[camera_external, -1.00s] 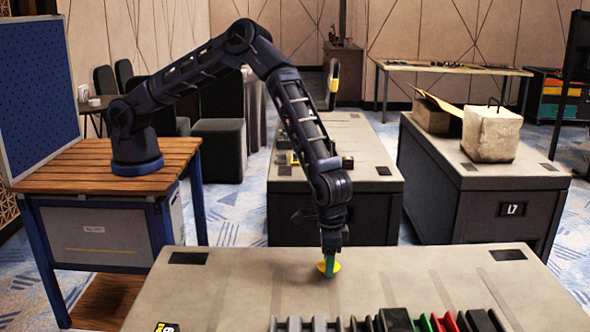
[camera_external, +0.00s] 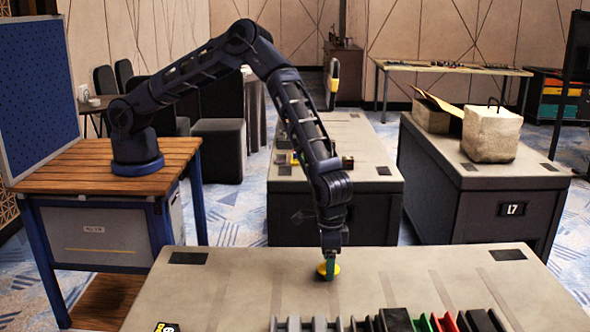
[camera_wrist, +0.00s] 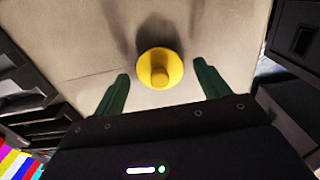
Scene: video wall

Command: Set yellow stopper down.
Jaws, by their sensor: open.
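The yellow stopper (camera_external: 329,269) rests on the grey tabletop (camera_external: 225,285) near its far edge. In the wrist view the stopper (camera_wrist: 160,68) shows as a round yellow disc with a knob facing the camera. My gripper (camera_external: 328,262) is right above and around the stopper in the external view. In the wrist view its two green fingers (camera_wrist: 160,83) stand apart, one on each side of the stopper, with gaps between them and it. The gripper is open and holds nothing.
A row of grey, black, green and red slotted pieces (camera_external: 400,320) stands along the table's near edge. The tabletop left and right of the stopper is clear. Another grey bench (camera_external: 370,180) stands behind.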

